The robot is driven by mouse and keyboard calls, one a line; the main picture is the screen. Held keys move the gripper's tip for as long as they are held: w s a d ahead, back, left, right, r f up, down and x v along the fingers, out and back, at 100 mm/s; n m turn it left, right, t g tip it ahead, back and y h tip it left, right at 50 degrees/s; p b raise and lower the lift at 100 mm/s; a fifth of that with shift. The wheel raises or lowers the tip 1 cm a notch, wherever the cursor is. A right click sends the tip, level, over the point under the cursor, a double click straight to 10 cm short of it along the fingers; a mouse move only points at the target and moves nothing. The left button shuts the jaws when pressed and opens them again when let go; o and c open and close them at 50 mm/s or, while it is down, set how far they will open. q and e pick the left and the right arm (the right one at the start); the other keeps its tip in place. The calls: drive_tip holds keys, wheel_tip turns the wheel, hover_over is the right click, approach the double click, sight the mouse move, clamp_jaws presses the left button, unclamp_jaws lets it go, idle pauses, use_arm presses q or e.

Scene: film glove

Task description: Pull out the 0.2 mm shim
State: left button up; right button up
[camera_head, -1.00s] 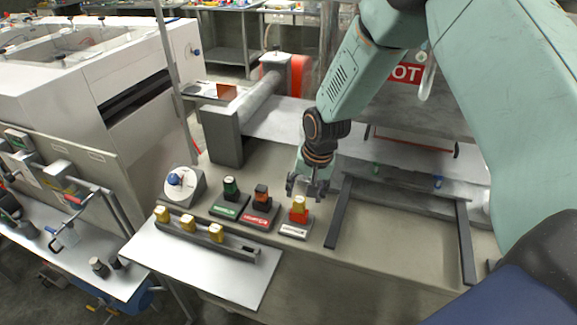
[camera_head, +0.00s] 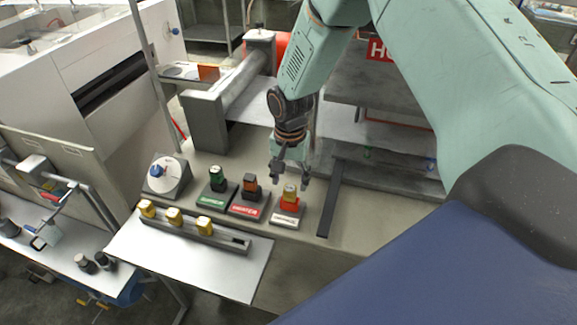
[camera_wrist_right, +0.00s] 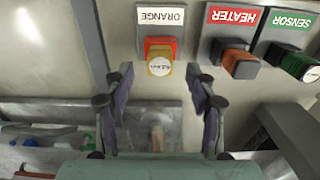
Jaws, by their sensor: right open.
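The shim cannot be told apart by size, as its lettering is too small to read. My right gripper (camera_head: 290,181) is open and empty, pointing down just above and behind this block. In the right wrist view its two fingers (camera_wrist_right: 159,78) are spread on either side, below the knob and apart from it. My left gripper is not in view.
Left of the orange stand are the HEATER stand (camera_head: 248,207) and the green SENSOR stand (camera_head: 214,198). A grey rail (camera_head: 230,241) with several yellow-topped blocks lies on a white plate (camera_head: 235,285) in front. A dark bar (camera_head: 329,206) lies close on the right.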

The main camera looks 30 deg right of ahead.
sight(290, 188)
drive_tip(key=f, duration=0.3)
drive_tip(key=shift+d+f, duration=0.2)
drive_tip(key=shift+f, duration=0.15)
drive_tip(key=shift+a+f, duration=0.15)
drive_tip(key=shift+f, duration=0.1)
drive_tip(key=shift+w+f, duration=0.1)
drive_tip(key=c, duration=0.4)
clamp_jaws()
